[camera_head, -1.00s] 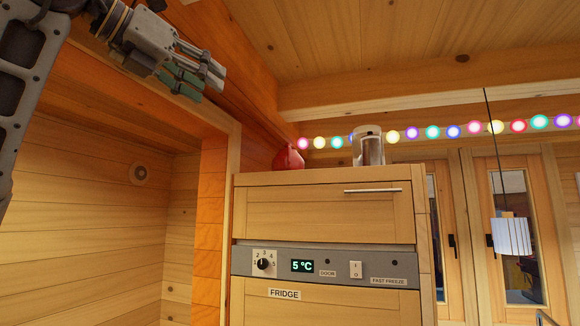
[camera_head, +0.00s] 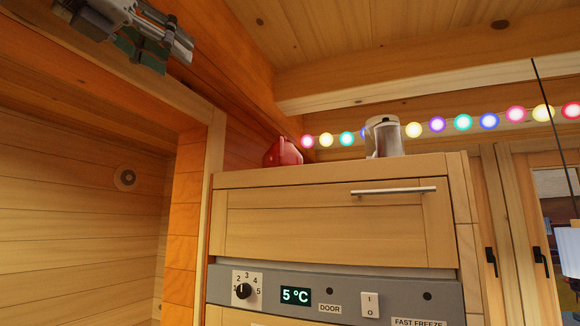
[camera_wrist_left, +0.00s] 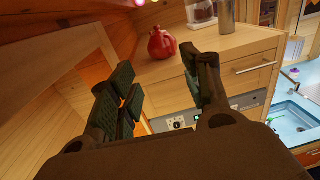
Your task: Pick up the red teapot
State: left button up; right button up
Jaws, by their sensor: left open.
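The red teapot (camera_head: 283,152) stands on top of the wooden fridge cabinet, at its left back part beside the orange wood wall. In the left wrist view the teapot (camera_wrist_left: 162,43) shows whole on the cabinet top, beyond and between my fingers. My left gripper (camera_head: 158,45) is at the upper left in the head view, above and to the left of the teapot. It is open and empty, with a clear gap between the fingers (camera_wrist_left: 165,90), and does not touch the teapot. My right gripper is not in view.
Coloured string lights (camera_head: 437,124) hang behind. A wooden beam (camera_head: 235,62) runs overhead at the left. A blue sink (camera_wrist_left: 294,117) lies lower right in the wrist view.

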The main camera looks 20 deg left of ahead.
aim_at(281, 153)
jog(key=i+l, duration=0.1)
jog(key=i, duration=0.4)
jog(key=i+l, duration=0.1)
jog(key=i, duration=0.45)
